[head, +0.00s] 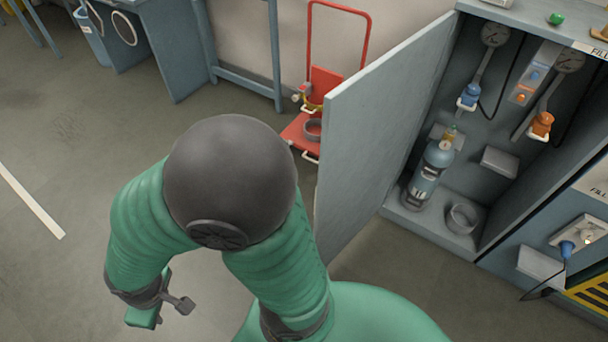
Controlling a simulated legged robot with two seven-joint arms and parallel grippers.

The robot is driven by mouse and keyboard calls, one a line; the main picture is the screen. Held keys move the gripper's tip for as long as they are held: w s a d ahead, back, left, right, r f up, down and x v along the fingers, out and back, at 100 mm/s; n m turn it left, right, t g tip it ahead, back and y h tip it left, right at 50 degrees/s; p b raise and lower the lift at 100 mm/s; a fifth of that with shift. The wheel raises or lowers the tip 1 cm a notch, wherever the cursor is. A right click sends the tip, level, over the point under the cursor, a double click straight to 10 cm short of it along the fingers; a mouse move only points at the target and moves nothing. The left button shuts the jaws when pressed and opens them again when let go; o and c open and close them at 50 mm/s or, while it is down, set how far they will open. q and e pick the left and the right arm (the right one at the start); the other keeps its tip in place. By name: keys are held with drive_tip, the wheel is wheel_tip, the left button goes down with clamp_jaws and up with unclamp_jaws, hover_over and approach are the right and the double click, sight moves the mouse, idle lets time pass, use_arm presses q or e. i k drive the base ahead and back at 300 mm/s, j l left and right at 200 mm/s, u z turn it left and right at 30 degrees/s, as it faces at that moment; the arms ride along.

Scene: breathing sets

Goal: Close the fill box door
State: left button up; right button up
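The fill box door (385,125) is a tall grey-blue panel that stands wide open, swung out from the left side of the fill box (432,226). Inside the box are a blue-grey cylinder (427,175), an empty ring holder (462,218), gauges and hoses with blue and orange fittings. My arm's dark elbow is left of the door.
A red hand cart (326,82) with a ring holder stands behind the door. A blue-grey bench (178,50) and a bucket (90,35) are at the back left. A panel with a blue plug (567,249) is right of the box. The left floor is clear.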

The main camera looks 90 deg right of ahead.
sight(367, 120)
drive_tip(key=i+l+z, duration=0.1)
drive_tip(key=z, duration=0.4)
drive_tip(key=i+z, duration=0.3)
drive_tip(key=z, duration=0.15)
drive_tip(key=i+j+z, duration=0.15)
drive_tip(key=z, duration=0.35)
drive_tip(key=i+j+z, duration=0.2)
drive_tip(key=z, duration=0.3)
drive_tip(key=i+z, duration=0.2)
drive_tip(key=z, duration=0.25)
drive_tip(key=i+z, duration=0.2)
drive_tip(key=z, duration=0.25)
drive_tip(key=i+j+z, duration=0.15)
drive_tip(key=z, duration=0.3)
drive_tip(key=i+j+z, duration=0.15)
drive_tip(key=z, duration=0.3)
drive_tip(key=i+j+z, duration=0.1)
drive_tip(key=j+z, duration=0.15)
drive_tip(key=z, duration=0.2)
drive_tip(key=i+j+z, duration=0.1)
drive_tip(key=j+z, duration=0.2)
drive_tip(key=z, duration=0.15)
drive_tip(key=j+z, duration=0.4)
drive_tip(key=j, duration=0.25)
drive_tip(key=k+j+z, duration=0.1)
drive_tip(key=k+j, duration=0.15)
drive_tip(key=j, duration=0.15)
drive_tip(key=k+j, duration=0.25)
drive_tip(key=j+z, duration=0.05)
drive_tip(key=j, duration=0.05)
